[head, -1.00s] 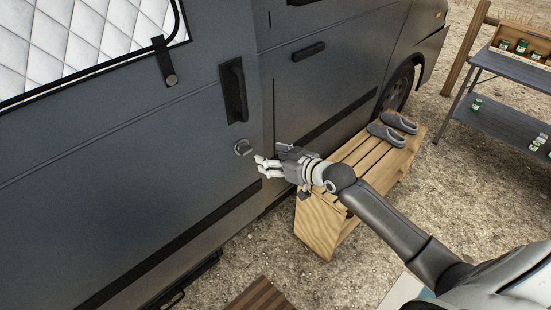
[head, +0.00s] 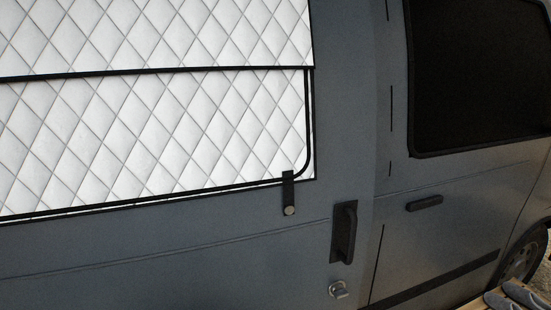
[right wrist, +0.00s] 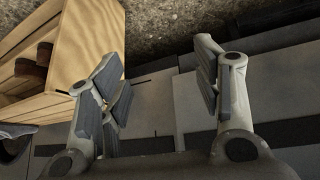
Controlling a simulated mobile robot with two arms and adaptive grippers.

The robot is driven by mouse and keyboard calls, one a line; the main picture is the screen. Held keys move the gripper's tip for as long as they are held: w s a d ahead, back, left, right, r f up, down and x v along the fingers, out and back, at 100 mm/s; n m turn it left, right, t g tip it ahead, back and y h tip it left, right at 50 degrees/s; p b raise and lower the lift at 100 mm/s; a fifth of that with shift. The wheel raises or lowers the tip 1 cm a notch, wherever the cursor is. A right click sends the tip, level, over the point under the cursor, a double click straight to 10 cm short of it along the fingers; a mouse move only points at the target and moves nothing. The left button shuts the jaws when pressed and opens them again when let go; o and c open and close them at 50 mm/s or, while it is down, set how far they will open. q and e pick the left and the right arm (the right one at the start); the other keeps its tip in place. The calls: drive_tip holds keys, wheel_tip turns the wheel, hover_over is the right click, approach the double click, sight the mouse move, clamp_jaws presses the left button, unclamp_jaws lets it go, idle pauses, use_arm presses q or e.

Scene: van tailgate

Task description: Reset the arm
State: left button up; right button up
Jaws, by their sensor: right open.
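My right gripper (right wrist: 165,85) shows in the right wrist view with its fingers spread wide. Nothing is between them. Neither arm shows in the head view. The head view holds the grey van side (head: 230,270), with a dark vertical handle (head: 344,232) and a small round metal lock (head: 338,289) below it. My left gripper is in no current view.
A white quilted window cover (head: 150,140) fills the upper left, with a black strap (head: 288,193) at its corner. A dark window (head: 480,75) and a door handle (head: 424,203) are to the right. Grey shoes (head: 522,295) sit at the lower right. Gravel ground (right wrist: 170,25) shows in the wrist view.

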drive_tip(key=s+a+f+g, duration=0.2)
drive_tip(key=s+f, duration=0.3)
drive_tip(key=s, duration=0.5)
drive_tip(key=s+a+f+g, duration=0.2)
drive_tip(key=s+f, duration=0.2)
drive_tip(key=s, duration=0.7)
drive_tip(key=s+a+f+n+g, duration=0.1)
drive_tip(key=s+f, duration=0.4)
drive_tip(key=s, duration=0.6)
drive_tip(key=shift+a+f+g, duration=0.35)
drive_tip(key=shift+a+g, duration=0.05)
drive_tip(key=shift+a, duration=0.2)
